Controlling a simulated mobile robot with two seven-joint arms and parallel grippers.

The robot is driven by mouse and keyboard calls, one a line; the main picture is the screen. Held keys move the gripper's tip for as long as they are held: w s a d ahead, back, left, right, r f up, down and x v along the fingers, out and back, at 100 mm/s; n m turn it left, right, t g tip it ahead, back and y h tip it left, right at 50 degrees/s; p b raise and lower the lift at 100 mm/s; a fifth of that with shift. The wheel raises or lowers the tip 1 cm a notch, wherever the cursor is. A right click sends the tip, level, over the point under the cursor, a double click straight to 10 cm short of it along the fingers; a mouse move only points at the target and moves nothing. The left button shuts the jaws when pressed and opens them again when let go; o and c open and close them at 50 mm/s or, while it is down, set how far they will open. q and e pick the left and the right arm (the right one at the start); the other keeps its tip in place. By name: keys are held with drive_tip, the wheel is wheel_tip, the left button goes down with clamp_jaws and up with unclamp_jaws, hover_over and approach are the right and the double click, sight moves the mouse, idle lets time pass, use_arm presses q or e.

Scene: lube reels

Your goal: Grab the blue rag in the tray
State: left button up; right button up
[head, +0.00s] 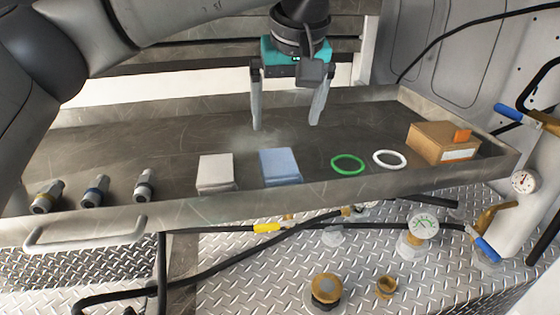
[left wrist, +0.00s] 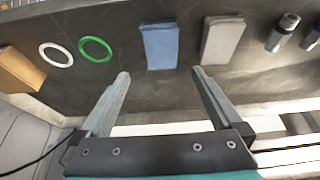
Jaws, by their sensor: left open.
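The blue rag (head: 280,166) is a folded cloth lying flat in the grey metal tray (head: 105,217), near its front wall. It also shows in the left wrist view (left wrist: 159,46), beyond the fingertips and between their lines. My left gripper (head: 286,126) is open and empty, above the tray floor and behind the blue rag, apart from it. Its two fingers also show in the left wrist view (left wrist: 159,75). My right gripper is not in view.
A grey rag (head: 215,172) lies left of the blue one. A green ring (head: 348,164), a white ring (head: 389,159) and a cardboard box (head: 443,142) lie to the right. Hoses and gauges lie below the tray.

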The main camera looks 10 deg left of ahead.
sight(278, 163)
use_arm(q)
drive_tip(key=x, duration=0.3)
drive_tip(key=shift+a+f, duration=0.1)
drive_tip(key=shift+f, duration=0.3)
drive_tip(key=x, duration=0.2)
drive_tip(key=shift+w+f+p, duration=0.1)
drive_tip(key=shift+f+p, duration=0.25)
drive_tip(key=shift+f, duration=0.05)
drive_tip(key=shift+w+a+f, duration=0.1)
drive_tip(key=shift+w+f, duration=0.1)
drive_tip(key=shift+f, duration=0.25)
drive_tip(key=shift+w+a+f, duration=0.1)
drive_tip(key=shift+f, duration=0.25)
drive_tip(key=p+x, duration=0.1)
drive_tip(key=x, duration=0.3)
drive_tip(key=shift+w+a, duration=0.1)
drive_tip(key=shift+a, duration=0.05)
drive_tip(key=shift+f, duration=0.15)
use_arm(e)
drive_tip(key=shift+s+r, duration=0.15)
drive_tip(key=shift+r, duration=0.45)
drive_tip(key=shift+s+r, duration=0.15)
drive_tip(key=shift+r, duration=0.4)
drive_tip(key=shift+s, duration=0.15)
use_arm(q)
drive_tip(key=shift+f, duration=0.2)
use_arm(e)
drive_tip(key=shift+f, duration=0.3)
